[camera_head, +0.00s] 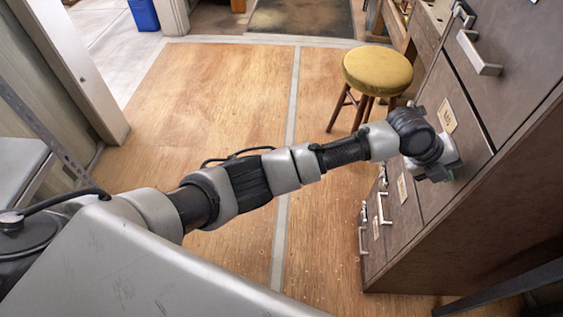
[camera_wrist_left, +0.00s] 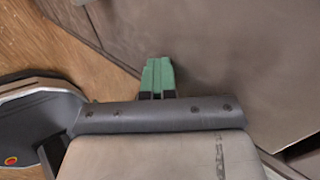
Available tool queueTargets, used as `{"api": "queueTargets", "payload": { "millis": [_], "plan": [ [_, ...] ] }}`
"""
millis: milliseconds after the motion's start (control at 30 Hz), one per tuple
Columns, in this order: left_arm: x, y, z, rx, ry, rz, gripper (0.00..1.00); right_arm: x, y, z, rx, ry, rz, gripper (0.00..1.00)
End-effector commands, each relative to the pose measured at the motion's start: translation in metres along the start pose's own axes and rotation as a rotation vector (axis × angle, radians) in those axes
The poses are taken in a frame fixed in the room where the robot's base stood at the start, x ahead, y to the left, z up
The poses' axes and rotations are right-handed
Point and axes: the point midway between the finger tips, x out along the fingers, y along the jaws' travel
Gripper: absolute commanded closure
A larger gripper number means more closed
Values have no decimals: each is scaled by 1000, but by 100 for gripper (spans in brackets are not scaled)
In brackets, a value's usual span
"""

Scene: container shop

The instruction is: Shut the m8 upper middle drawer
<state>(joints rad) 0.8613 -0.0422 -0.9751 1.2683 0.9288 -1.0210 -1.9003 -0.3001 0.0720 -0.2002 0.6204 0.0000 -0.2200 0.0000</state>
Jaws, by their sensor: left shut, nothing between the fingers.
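A grey-brown drawer cabinet (camera_head: 480,230) stands at the right of the head view. One drawer front (camera_head: 470,137) in its middle carries a paper label (camera_head: 447,115), probably the m8 drawer; the print is too small to read surely. My left gripper (camera_head: 450,172) is at this front, below the label, and partly hides it. In the wrist view its green fingertips (camera_wrist_left: 158,76) are together and empty, against or just before a flat grey-brown face (camera_wrist_left: 220,60). I cannot tell whether they touch, or whether this drawer is flush. My right gripper is not in view.
Another drawer has a large metal handle (camera_head: 479,54) above. Lower drawers have handles (camera_head: 384,208) and labels (camera_head: 402,188). A yellow-topped stool (camera_head: 377,72) stands beside the cabinet. A blue bin (camera_head: 144,14) is far back. The wooden floor (camera_head: 215,90) in the middle is clear.

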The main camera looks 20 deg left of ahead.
Motion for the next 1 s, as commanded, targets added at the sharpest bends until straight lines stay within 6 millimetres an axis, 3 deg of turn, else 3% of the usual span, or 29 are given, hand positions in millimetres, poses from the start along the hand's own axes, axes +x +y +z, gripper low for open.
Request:
{"api": "queueTargets", "payload": {
  "millis": [1000],
  "plan": [
    [0,-6,-6,1,-4,-11,100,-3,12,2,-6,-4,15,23]
  ]
}}
